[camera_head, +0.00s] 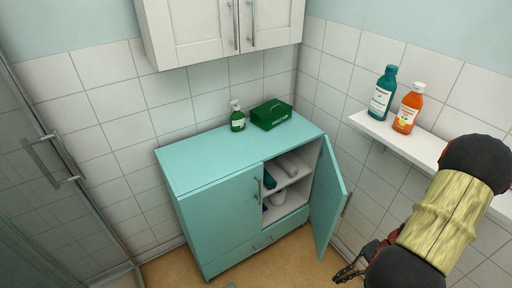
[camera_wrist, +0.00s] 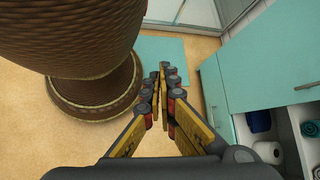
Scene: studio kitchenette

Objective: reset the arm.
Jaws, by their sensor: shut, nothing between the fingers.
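My arm (camera_head: 440,222) reaches in from the right side of the head view, below the wall shelf. My gripper (camera_head: 350,272) hangs at the lower right, in front of the open cabinet door and apart from it. In the wrist view my gripper (camera_wrist: 164,72) has its fingers together, with nothing held. It points over the floor between a brown woven object and the turquoise cabinet.
The turquoise cabinet (camera_head: 215,210) has its right door (camera_head: 328,200) open, with items inside. A shelf (camera_head: 400,138) holds two bottles. A pump bottle and green box stand on the cabinet. The brown woven object (camera_wrist: 80,35) stands close at left. A mat (camera_wrist: 163,58) lies beyond.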

